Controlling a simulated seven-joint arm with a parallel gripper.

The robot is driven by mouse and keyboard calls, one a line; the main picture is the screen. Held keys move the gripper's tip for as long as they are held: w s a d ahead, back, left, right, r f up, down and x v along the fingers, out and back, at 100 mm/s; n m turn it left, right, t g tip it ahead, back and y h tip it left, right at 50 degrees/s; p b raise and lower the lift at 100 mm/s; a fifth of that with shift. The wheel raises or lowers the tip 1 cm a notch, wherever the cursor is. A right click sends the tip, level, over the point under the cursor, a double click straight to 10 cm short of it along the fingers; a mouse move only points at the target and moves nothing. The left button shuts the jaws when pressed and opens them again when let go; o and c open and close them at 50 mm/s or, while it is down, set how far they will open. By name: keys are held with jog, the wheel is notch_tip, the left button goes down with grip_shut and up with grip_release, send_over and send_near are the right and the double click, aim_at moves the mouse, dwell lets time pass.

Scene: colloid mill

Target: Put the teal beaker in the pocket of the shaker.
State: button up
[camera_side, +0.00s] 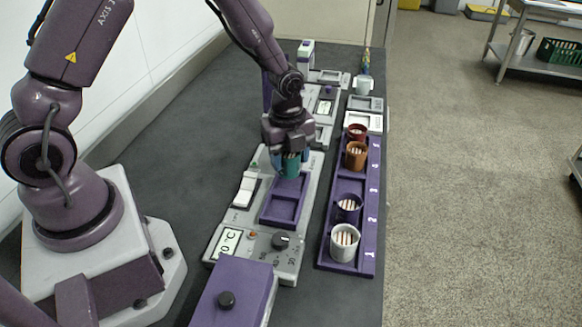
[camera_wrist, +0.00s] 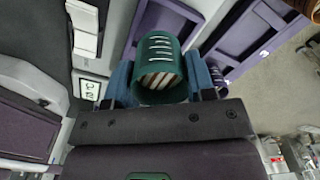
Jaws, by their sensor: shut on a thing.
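The teal beaker (camera_side: 290,166) is held in my gripper (camera_side: 289,153) over the far part of the shaker. In the wrist view the beaker (camera_wrist: 159,68) sits between the two blue fingers of my gripper (camera_wrist: 160,82), with pale stripes showing on it. The shaker (camera_side: 230,262) is a grey machine with a dial and a small display. Its purple tray (camera_side: 283,226) has square pockets; the near one shows empty, and the far one is partly hidden behind the beaker. I cannot tell whether the beaker's base touches the tray.
A purple numbered rack (camera_side: 344,267) to the right holds a white beaker (camera_side: 344,248), a dark purple one (camera_side: 347,208), an orange one (camera_side: 355,155) and a red one (camera_side: 357,132). A purple box with a black knob (camera_side: 232,300) stands in front. Another grey machine (camera_side: 322,100) stands behind.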

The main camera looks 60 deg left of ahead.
aim_at(291, 169)
jog(key=shift+w+f, duration=0.15)
jog(key=shift+f, duration=0.75)
jog(key=shift+w+f, duration=0.1)
jog(key=shift+f, duration=0.8)
jog(key=shift+f, duration=0.15)
jog(key=o, duration=0.9)
jog(key=shift+o, duration=0.2)
